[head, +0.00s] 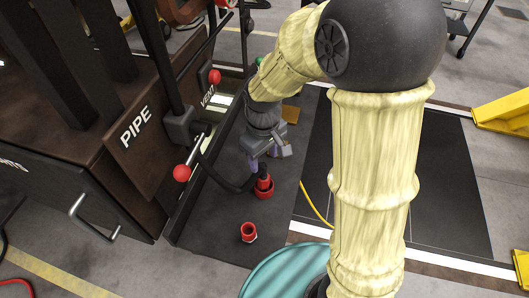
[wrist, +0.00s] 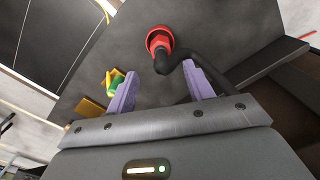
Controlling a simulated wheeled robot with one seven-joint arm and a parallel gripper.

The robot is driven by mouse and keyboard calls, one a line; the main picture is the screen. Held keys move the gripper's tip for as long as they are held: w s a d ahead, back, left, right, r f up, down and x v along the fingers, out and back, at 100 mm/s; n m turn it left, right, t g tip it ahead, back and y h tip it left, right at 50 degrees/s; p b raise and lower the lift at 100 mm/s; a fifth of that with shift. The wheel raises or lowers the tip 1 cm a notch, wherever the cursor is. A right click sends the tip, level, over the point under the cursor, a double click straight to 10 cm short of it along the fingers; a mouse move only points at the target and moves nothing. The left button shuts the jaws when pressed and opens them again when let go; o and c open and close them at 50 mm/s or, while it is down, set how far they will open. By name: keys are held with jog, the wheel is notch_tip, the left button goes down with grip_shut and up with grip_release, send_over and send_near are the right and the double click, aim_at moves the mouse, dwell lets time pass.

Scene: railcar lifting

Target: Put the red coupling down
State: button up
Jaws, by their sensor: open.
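The red coupling (head: 264,188) stands roughly upright on the dark floor mat, with a black hose (head: 232,184) running from it toward the railcar. It also shows in the wrist view (wrist: 159,39), beyond my fingertips, with the hose curving back past the fingers. My gripper (head: 265,163) is just above the coupling in the head view. Its two purple fingers are apart in the wrist view (wrist: 158,82), and neither visibly grips the coupling. Whether a finger touches the hose, I cannot tell. A second red, open-topped fitting (head: 248,232) sits on the mat nearer the camera.
The brown railcar side (head: 150,135) with PIPE and VENT labels and red-knobbed levers (head: 182,173) stands close on the left. A teal drum (head: 285,272) is at the bottom. A yellow block (head: 290,114) lies behind the gripper.

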jog(key=shift+r, duration=0.9)
jog(key=shift+s+d, duration=0.1)
jog(key=shift+d, duration=0.3)
jog(key=s+d+m+t, duration=0.2)
jog(key=s+d+m, duration=0.4)
jog(key=d, duration=0.5)
jog(key=shift+f+m+t, duration=0.3)
jog(key=shift+f+m, duration=0.05)
jog(key=shift+m, duration=0.65)
jog(key=shift+d, duration=0.1)
